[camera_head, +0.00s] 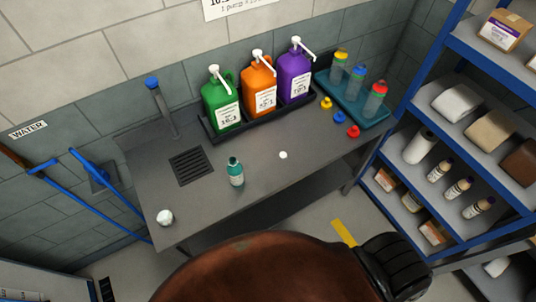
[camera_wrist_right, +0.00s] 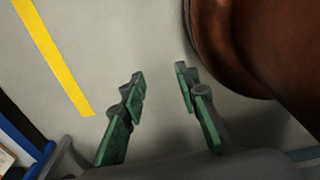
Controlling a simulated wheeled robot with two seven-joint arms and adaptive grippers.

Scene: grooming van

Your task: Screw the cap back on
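A small teal bottle (camera_head: 236,175) stands upright on the grey table, just right of the drain grate. Its top looks dark green; I cannot tell whether that is a bare neck. A small white round piece (camera_head: 283,155), which looks like a cap, lies on the table to the right of the bottle, apart from it. My right gripper (camera_wrist_right: 160,88) is open and empty in the right wrist view, with bare floor beyond its green-padded fingers. My left gripper is not in view.
Green (camera_head: 222,105), orange (camera_head: 260,88) and purple (camera_head: 295,78) pump jugs stand in a black tray at the back. A teal tray (camera_head: 375,120) holds several bottles, with loose coloured caps beside it. A white lump (camera_head: 165,217) lies front left. A blue-framed shelf (camera_head: 455,50) stands right.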

